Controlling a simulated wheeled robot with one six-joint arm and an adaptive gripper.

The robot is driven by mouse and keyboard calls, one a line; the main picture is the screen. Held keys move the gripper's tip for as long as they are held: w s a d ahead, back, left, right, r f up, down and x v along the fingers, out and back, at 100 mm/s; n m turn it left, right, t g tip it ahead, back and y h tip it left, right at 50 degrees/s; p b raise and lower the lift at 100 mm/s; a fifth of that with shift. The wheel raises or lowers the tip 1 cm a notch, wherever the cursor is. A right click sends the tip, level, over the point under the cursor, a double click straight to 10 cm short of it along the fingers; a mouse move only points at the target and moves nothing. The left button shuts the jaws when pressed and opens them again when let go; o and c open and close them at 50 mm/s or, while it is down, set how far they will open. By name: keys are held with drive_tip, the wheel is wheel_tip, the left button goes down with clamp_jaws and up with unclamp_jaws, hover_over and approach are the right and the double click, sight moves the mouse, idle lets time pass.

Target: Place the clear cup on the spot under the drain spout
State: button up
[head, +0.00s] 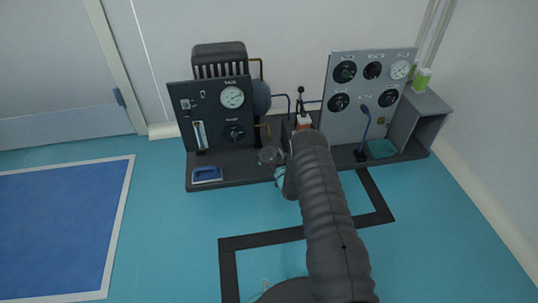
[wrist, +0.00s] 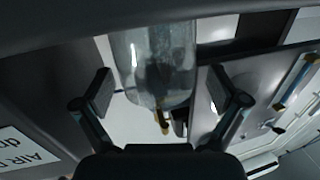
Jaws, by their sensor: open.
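The clear cup (head: 268,156) stands on the dark bench in front of the left panel in the head view. In the wrist view the cup (wrist: 150,60) is large and lies between and beyond my two spread fingers. My gripper (wrist: 160,88) is open, with a gap visible between each finger and the cup. In the head view my gripper (head: 282,180) is beside the cup at the bench's front edge, partly hidden by my arm. A brass spout (head: 264,130) shows behind the cup, and a brass piece (wrist: 163,122) shows in the wrist view. The spot under the spout cannot be made out.
The left panel (head: 212,115) carries a gauge and flow tube; the right panel (head: 365,95) carries several dials. A blue-and-white object (head: 207,175) lies at the bench's left front.

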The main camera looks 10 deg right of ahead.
drive_tip(key=r+p+v, duration=0.1)
drive_tip(key=p+v, duration=0.1)
drive_tip(key=v, duration=1)
drive_tip(key=w+d+r+g+h, duration=0.1)
drive_tip(key=w+r+g, duration=0.15)
drive_tip(key=r, duration=0.75)
drive_tip(key=w+r+g+h, duration=0.1)
drive_tip(key=w+r, duration=0.3)
drive_tip(key=r, duration=0.5)
drive_tip(key=s+r+m+g+h, duration=0.1)
drive_tip(key=s+r+g, duration=0.1)
drive_tip(key=s+r, duration=0.7)
drive_tip(key=s+r+g+h, duration=0.2)
drive_tip(key=s+r, duration=0.4)
drive_tip(key=r, duration=0.7)
drive_tip(key=s+a+r+g, duration=0.2)
drive_tip(key=s, duration=1.4)
drive_tip(key=s+a+r+m+g+y, duration=0.1)
drive_tip(key=s+a+r+g, duration=0.1)
drive_tip(key=s, duration=1.4)
drive_tip(key=shift+v, duration=0.9)
drive_tip(key=shift+g, duration=0.25)
